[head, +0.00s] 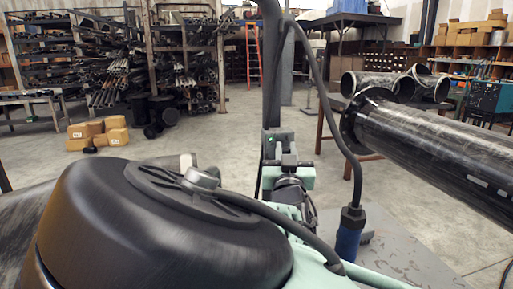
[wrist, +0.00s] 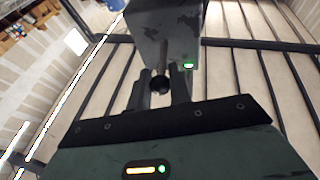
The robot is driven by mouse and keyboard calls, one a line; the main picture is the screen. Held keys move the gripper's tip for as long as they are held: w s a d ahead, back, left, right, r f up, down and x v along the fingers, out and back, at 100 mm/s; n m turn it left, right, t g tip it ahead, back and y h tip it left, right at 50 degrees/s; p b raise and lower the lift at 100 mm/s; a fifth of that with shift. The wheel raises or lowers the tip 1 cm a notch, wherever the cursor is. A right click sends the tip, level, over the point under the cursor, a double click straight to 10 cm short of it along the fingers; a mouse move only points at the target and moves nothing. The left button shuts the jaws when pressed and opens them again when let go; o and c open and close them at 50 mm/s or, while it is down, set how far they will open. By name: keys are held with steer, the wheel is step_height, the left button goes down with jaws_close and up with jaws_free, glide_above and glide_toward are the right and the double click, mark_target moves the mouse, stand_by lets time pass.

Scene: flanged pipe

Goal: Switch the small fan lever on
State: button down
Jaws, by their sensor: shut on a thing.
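The control box (wrist: 168,30) is dark grey and fills the top middle of the wrist view, with a small green light (wrist: 188,66) lit at its lower right corner. The small lever (wrist: 160,82) shows as a dark rounded knob just below the box. My gripper (wrist: 160,94) is shut on the lever, with a dark finger on each side of it. In the head view a greenish box with a green light (head: 270,140) is by the grey post, and my gripper (head: 289,162) is close against it. The lever cannot be made out there.
A black flanged pipe (head: 440,150) extends in from the right. A grey post (head: 271,70) rises in the middle, with a dark cable hanging to a blue-handled tool (head: 348,235). Pipe racks (head: 180,60) stand at the back left. Open floor (head: 235,140) lies between.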

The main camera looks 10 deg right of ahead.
steer(key=shift+r+p, duration=0.3)
steer(key=shift+r, duration=0.05)
steer(key=shift+f+g+y, duration=0.15)
steer(key=shift+g+y, duration=0.15)
steer(key=shift+g, duration=0.1)
steer(key=c, duration=1.3)
jaws_free()
steer(key=shift+c, duration=0.2)
steer(key=shift+f, duration=0.1)
